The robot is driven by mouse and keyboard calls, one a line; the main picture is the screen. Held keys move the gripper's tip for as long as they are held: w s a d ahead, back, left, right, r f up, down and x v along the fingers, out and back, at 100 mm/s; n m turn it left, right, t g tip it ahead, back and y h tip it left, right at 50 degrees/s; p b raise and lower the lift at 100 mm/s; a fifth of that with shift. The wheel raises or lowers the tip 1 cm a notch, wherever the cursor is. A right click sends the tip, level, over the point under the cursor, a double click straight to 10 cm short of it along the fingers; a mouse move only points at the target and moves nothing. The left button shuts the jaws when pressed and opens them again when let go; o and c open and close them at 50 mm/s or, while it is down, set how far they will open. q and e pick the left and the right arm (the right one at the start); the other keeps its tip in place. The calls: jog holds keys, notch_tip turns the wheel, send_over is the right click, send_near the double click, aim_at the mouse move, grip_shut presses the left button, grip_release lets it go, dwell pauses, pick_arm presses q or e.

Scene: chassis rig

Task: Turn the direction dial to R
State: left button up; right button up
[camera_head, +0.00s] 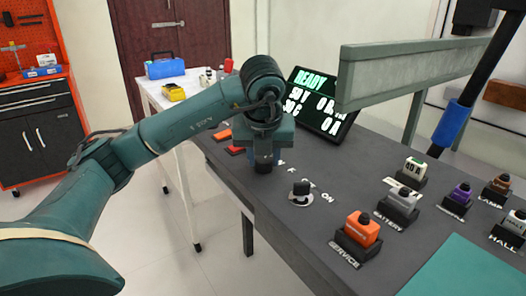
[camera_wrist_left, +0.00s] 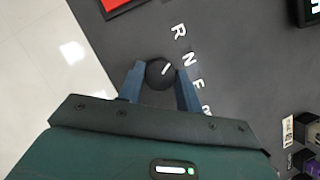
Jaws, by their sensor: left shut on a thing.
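The direction dial (camera_wrist_left: 160,72) is a round black knob with a short white mark, on the dark bench top. Printed letters R (camera_wrist_left: 178,32), N and F run in an arc beside it. The white mark points up and right in the wrist view, roughly between R and N. My left gripper (camera_wrist_left: 158,82) is shut on the dial, with one blue finger on each side. In the head view my left gripper (camera_head: 264,162) points down at the bench and hides the dial. My right gripper is not in view.
A display (camera_head: 318,102) reading READY stands behind the gripper. A black knob (camera_head: 301,188) with ON printed beside it stands close in front. Orange service (camera_head: 359,231) and grey battery (camera_head: 402,200) blocks stand further right. A grey-green beam (camera_head: 410,75) crosses above the bench.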

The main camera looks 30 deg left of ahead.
pick_arm(q)
jog(key=shift+d+n+g+y+p, duration=0.1)
jog(key=shift+n+g+y+p, duration=0.3)
jog(key=shift+n, duration=0.9)
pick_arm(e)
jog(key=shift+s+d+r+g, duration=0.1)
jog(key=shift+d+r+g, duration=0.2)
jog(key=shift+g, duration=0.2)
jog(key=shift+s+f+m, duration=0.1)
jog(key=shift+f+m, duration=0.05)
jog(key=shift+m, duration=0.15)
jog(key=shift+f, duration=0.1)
pick_arm(q)
jog(key=o, duration=1)
jog(key=shift+w, duration=0.1)
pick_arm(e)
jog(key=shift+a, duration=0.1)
pick_arm(q)
jog(key=p+v, duration=0.4)
jog(key=v, duration=0.3)
jog(key=shift+r, duration=0.2)
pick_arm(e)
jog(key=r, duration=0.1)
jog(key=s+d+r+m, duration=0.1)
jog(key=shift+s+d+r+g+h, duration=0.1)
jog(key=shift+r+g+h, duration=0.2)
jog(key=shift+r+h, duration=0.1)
